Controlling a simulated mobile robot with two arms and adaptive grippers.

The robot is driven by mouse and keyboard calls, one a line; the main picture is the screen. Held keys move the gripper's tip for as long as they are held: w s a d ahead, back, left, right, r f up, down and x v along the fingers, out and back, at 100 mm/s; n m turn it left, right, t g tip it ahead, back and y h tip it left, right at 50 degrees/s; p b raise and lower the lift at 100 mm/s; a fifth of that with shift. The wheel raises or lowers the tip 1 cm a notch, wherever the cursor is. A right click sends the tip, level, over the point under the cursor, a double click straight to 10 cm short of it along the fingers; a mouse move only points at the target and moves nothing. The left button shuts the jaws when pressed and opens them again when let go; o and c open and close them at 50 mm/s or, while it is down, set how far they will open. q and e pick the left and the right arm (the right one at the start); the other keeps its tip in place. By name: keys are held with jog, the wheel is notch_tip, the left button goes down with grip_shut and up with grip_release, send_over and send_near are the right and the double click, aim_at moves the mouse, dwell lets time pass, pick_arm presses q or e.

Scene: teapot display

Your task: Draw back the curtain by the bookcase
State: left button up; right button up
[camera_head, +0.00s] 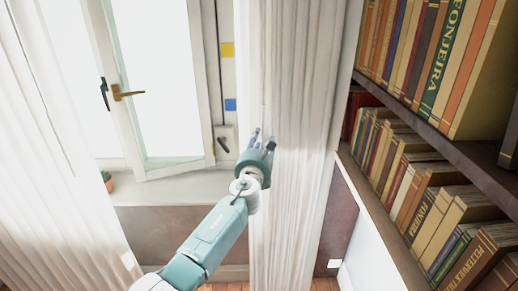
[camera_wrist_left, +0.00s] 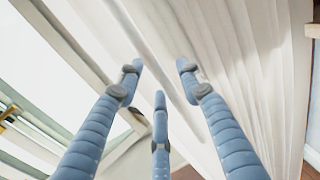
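The white curtain by the bookcase (camera_head: 305,100) hangs in long folds between the window and the shelves. My left gripper (camera_head: 263,141) is in front of its left part, fingers pointing up and away. In the left wrist view the three blue fingers of this gripper (camera_wrist_left: 160,75) are spread apart. The curtain's pale folds (camera_wrist_left: 240,60) fill the middle and right behind them, and a fold edge runs through the gap. I cannot tell whether the fingers touch the cloth. My right gripper is not in view.
The bookcase (camera_head: 470,160), full of books, stands at the right. A window (camera_head: 150,70) with a brown handle is at the left, above a sill (camera_head: 180,188) with a small potted plant (camera_head: 107,181). Another white curtain (camera_head: 45,170) hangs at the far left.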

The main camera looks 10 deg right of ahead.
pick_arm(q)
jog(key=v, duration=0.6)
jog(key=shift+s+a, duration=0.15)
